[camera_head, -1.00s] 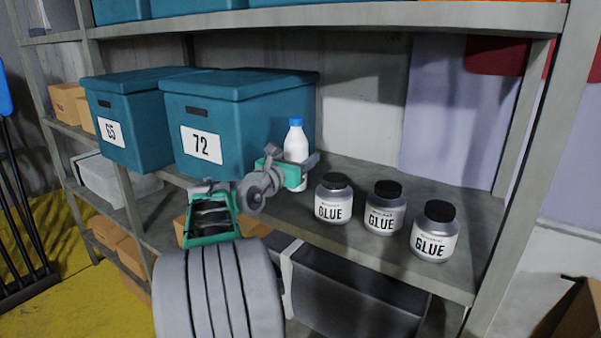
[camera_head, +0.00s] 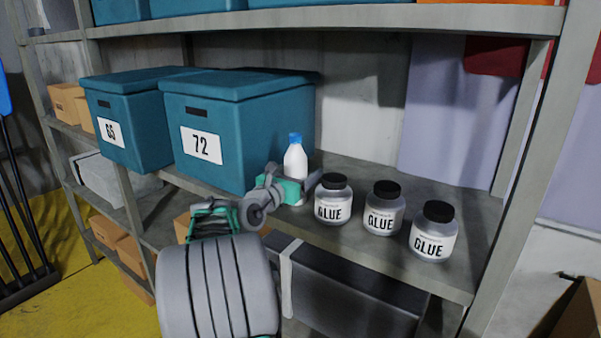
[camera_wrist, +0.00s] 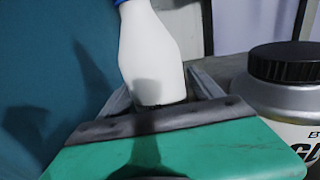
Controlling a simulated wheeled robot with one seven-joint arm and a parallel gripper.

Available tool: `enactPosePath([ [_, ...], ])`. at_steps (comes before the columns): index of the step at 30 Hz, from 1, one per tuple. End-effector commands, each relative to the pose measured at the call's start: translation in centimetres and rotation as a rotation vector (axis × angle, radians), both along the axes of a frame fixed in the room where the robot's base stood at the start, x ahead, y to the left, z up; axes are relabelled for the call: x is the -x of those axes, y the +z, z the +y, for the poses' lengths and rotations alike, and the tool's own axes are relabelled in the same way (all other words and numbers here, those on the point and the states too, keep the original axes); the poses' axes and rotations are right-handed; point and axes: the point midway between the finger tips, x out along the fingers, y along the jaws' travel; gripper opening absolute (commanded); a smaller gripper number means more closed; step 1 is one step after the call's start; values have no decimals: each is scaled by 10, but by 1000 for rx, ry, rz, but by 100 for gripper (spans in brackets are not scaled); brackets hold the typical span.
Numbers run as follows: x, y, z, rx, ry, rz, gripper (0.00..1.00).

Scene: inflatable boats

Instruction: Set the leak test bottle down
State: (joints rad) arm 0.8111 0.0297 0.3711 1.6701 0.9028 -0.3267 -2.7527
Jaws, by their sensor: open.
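The leak test bottle (camera_head: 295,161) is white with a blue cap and stands upright on the middle shelf (camera_head: 375,254), right of the box labelled 72. Its lower part is hidden behind my gripper (camera_head: 308,180) in the head view. In the wrist view the bottle (camera_wrist: 151,58) stands between the two open fingers of my gripper (camera_wrist: 172,85), with a gap showing on its right side. The contact of its base with the shelf is hidden.
Three glue jars (camera_head: 333,200), (camera_head: 383,209), (camera_head: 433,232) stand in a row to the right; the nearest is close to my gripper. Teal boxes (camera_head: 235,130), (camera_head: 125,125) stand to the left. An upper shelf (camera_head: 330,18) runs overhead. The shelf behind the jars is clear.

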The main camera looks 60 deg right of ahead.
Motion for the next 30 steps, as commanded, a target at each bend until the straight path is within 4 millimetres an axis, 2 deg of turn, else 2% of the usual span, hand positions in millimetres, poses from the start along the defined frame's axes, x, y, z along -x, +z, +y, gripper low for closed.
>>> enactPosePath([
  [4, 0, 4, 1, 1, 0, -1, 75],
  [7, -3, 1, 16, 1, 3, 0, 75],
  [15, -9, 0, 84, 1, 6, -2, 75],
  [19, -10, 1, 109, 0, 4, 0, 75],
  [23, -10, 2, 119, 1, 1, 0, 75],
  [30, -9, 3, 120, 0, -1, 0, 75],
])
